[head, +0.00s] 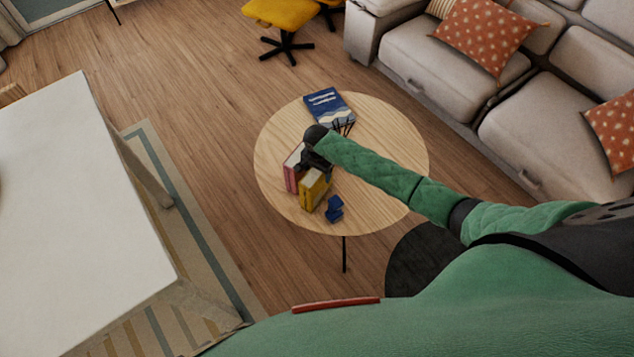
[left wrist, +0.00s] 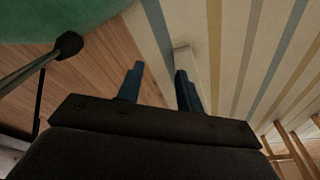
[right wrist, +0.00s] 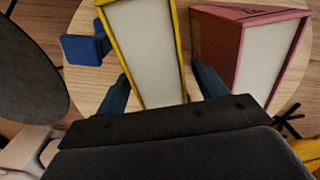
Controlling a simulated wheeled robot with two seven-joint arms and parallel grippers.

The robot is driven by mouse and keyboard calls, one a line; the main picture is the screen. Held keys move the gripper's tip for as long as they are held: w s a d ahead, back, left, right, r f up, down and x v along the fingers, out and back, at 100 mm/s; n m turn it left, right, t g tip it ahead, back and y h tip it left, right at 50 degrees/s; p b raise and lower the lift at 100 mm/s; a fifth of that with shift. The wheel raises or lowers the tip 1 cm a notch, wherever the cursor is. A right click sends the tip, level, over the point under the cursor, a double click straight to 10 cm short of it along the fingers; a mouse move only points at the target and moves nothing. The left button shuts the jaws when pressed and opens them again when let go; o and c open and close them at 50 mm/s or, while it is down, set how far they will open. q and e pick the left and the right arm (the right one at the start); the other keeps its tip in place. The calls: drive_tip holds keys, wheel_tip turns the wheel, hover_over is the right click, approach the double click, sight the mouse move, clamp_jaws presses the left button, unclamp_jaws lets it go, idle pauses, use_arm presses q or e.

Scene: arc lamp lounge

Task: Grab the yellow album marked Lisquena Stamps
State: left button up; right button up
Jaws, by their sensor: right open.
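The yellow album (head: 306,194) stands upright on the round wooden table, near its front left part. In the right wrist view the yellow album (right wrist: 146,48) shows its pale page side, between the two fingers of my right gripper (right wrist: 163,88). That gripper is open, with a finger on each side of the album and not closed on it. In the head view my right gripper (head: 315,168) is over the albums and partly hides them. No lettering is readable on the yellow album. My left gripper (left wrist: 157,82) is open and empty above the striped rug.
A red-pink album (right wrist: 218,45) stands right beside the yellow one. A small blue object (head: 335,212) is in front, and a blue book (head: 328,107) lies at the back of the round table (head: 392,130). A white table (head: 70,210) is at left, a sofa (head: 440,60) at right.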

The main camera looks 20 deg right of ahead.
use_arm(q)
drive_tip(key=shift+s+a+f+p, duration=0.15)
drive_tip(key=shift+s+f+p, duration=0.1)
drive_tip(key=shift+s, duration=0.25)
drive_tip(key=shift+s+a+f+p, duration=0.1)
drive_tip(key=shift+s+a+f, duration=0.1)
drive_tip(key=shift+s, duration=0.3)
use_arm(e)
drive_tip(key=shift+a+f, duration=0.1)
drive_tip(key=shift+f, duration=1.3)
use_arm(q)
drive_tip(key=shift+w, duration=0.15)
use_arm(e)
drive_tip(key=shift+r, duration=0.1)
clamp_jaws()
